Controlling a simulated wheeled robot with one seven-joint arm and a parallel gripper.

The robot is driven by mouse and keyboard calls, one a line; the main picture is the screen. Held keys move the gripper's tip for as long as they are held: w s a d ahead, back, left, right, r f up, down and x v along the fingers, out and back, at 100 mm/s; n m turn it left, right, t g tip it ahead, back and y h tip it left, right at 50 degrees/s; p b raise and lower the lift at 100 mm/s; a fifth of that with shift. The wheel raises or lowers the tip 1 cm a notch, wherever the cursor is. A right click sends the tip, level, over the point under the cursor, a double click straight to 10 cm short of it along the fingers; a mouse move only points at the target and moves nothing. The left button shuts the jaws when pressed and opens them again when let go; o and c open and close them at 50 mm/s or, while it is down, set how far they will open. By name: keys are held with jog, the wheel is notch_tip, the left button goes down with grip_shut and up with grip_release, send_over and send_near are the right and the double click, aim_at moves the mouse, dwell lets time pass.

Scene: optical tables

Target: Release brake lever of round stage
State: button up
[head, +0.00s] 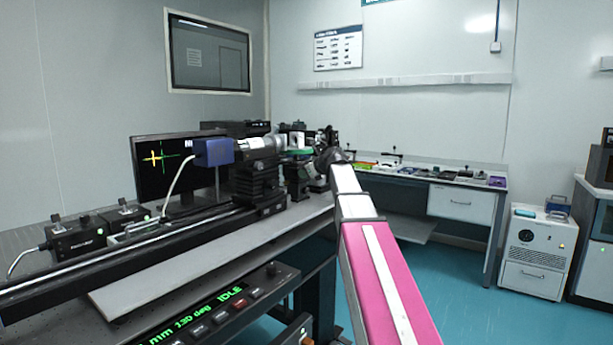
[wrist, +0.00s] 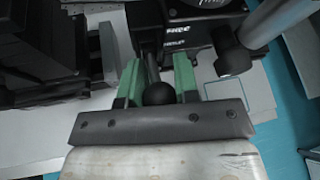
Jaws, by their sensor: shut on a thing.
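In the wrist view, my gripper (wrist: 158,74) has two green fingers, one on each side of a dark lever (wrist: 157,94) with a black ball end. The fingers are shut on this lever. The lever comes from a black housing (wrist: 195,32), which I take to be part of the round stage. White lettering on the housing seems to read "FREE", with a second, blurred line below. In the head view, my arm reaches to the instruments at the bench's far end, and it hides most of the stage and the lever.
In the wrist view, a silver rod with a black knob (wrist: 233,57) stands close right of my gripper. Black stepped parts (wrist: 50,45) stand at left. In the head view, a blue camera (head: 213,152) and a monitor (head: 150,168) are left of my arm. Open floor (head: 470,270) lies right.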

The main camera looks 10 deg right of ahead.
jog(key=shift+w+a+r+g+h, duration=0.15)
jog(key=shift+r+g+h, duration=0.25)
jog(key=shift+g+h, duration=0.4)
jog(key=shift+g, duration=0.3)
jog(key=o, duration=0.9)
jog(key=v, duration=1)
jog(key=shift+s+r, duration=0.2)
jog(key=shift+s, duration=0.1)
